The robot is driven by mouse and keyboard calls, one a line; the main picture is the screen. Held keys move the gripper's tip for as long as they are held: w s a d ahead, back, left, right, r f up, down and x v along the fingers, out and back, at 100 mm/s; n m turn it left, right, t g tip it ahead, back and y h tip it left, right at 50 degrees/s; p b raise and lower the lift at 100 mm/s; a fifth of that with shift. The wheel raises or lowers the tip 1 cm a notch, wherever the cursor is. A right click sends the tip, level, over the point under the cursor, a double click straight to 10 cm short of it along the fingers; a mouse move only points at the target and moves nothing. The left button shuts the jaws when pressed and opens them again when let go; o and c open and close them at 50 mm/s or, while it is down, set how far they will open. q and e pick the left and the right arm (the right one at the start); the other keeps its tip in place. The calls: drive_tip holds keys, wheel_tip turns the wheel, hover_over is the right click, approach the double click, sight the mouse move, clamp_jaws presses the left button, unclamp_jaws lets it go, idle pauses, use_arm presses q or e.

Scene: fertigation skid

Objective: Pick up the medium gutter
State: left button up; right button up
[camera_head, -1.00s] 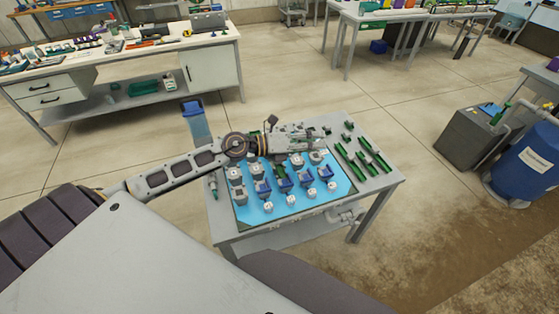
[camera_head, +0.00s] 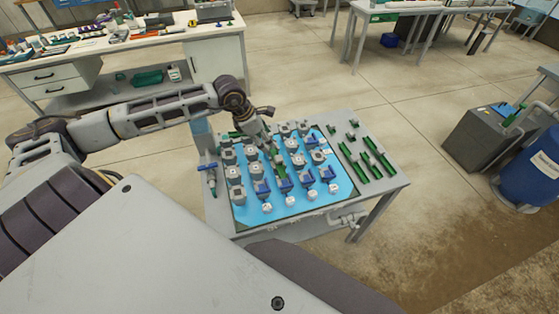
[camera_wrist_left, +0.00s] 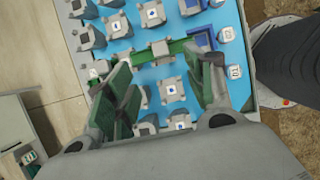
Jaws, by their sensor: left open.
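Several green gutters lie on the right strip of the table; one long green gutter (camera_head: 351,160) and others beside it (camera_head: 377,154) run diagonally. I cannot tell which is the medium one. My left gripper (camera_head: 268,142) points down over the back left part of the blue mat. In the left wrist view, its green-padded fingers (camera_wrist_left: 162,88) are spread wide and hold nothing. Just beyond them, a green strip with a grey block (camera_wrist_left: 160,49) crosses the mat; in the head view a green strip (camera_head: 281,174) shows mid-mat. My right gripper is not in view.
The blue mat (camera_head: 335,196) is crowded with grey blocks and blue-topped fittings. A blue-handled valve piece (camera_head: 210,176) lies at the table's left edge. Small green pieces (camera_head: 350,136) lie at the back right. A grey tank (camera_head: 478,140) and blue barrel (camera_head: 536,170) stand right.

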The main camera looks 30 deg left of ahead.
use_arm(q)
drive_tip(key=shift+a, duration=0.2)
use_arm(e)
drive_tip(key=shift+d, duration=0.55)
use_arm(q)
approach(278, 159)
drive_tip(key=shift+w+p+x, duration=0.15)
drive_tip(key=shift+p+x, duration=0.05)
drive_tip(key=shift+x, duration=0.65)
drive_tip(key=shift+w+p+x, duration=0.15)
drive_tip(key=shift+p+x, duration=0.05)
drive_tip(key=shift+x, duration=0.65)
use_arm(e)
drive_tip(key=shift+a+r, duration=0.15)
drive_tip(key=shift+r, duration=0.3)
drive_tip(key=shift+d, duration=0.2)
